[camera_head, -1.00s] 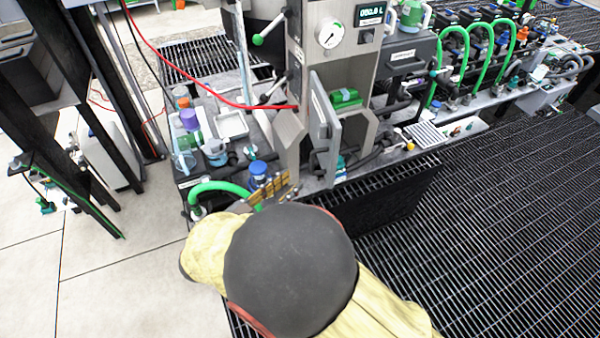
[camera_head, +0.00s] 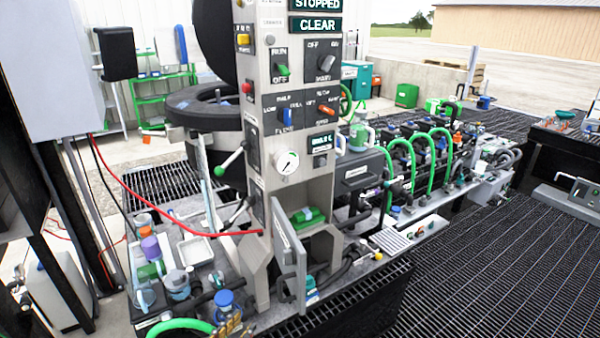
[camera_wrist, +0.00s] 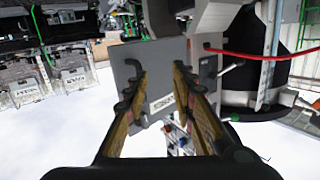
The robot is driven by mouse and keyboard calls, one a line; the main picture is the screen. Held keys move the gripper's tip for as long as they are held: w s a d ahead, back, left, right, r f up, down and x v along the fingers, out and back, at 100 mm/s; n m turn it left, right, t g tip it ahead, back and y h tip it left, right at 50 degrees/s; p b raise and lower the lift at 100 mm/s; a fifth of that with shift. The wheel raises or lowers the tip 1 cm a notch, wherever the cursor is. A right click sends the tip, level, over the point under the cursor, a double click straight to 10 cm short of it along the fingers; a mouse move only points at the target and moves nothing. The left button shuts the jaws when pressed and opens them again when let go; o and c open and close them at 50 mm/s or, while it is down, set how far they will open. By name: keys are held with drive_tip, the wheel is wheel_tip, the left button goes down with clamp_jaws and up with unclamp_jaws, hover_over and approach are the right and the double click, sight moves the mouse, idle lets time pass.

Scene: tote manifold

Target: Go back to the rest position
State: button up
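My gripper (camera_wrist: 161,92) shows in the wrist view with its two brown, dark-padded fingers spread apart and nothing held between them. A grey panel with a small label (camera_wrist: 160,72) shows beyond and partly behind the fingers; how far off it is I cannot tell. In the head view only the tips of my gripper (camera_head: 233,325) show at the bottom edge, by a blue-capped container (camera_head: 225,304). The control column (camera_head: 290,110) stands upright, with its grey door (camera_head: 290,255) swung open and a green item (camera_head: 306,216) in its recess.
A bench left of the column holds a white tray (camera_head: 195,249), a purple-topped container (camera_head: 150,246) and other vessels. A red cable (camera_head: 150,205) runs across to the column. Green hoses (camera_head: 446,155) arch at the right. Open dark grating (camera_head: 500,260) lies at right front.

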drive_tip(key=a+f+n+g+y, duration=0.1)
drive_tip(key=a+f+n+y, duration=0.2)
drive_tip(key=a+f+y, duration=0.35)
drive_tip(key=s+a+n+g+y, duration=0.5)
drive_tip(key=s+a+g+y, duration=0.2)
drive_tip(key=s+a+g, duration=0.15)
drive_tip(key=s+d+r+h, duration=0.2)
drive_tip(key=d+r, duration=0.4)
drive_tip(key=d, duration=1)
drive_tip(key=s+d+r+m+h, duration=0.1)
drive_tip(key=d+r, duration=0.6)
drive_tip(key=d, duration=1)
drive_tip(key=s+d+r+m+h, duration=0.1)
drive_tip(key=s+d+r+h, duration=0.2)
drive_tip(key=d, duration=1.3)
drive_tip(key=v, duration=0.4)
drive_tip(key=shift+d, duration=0.3)
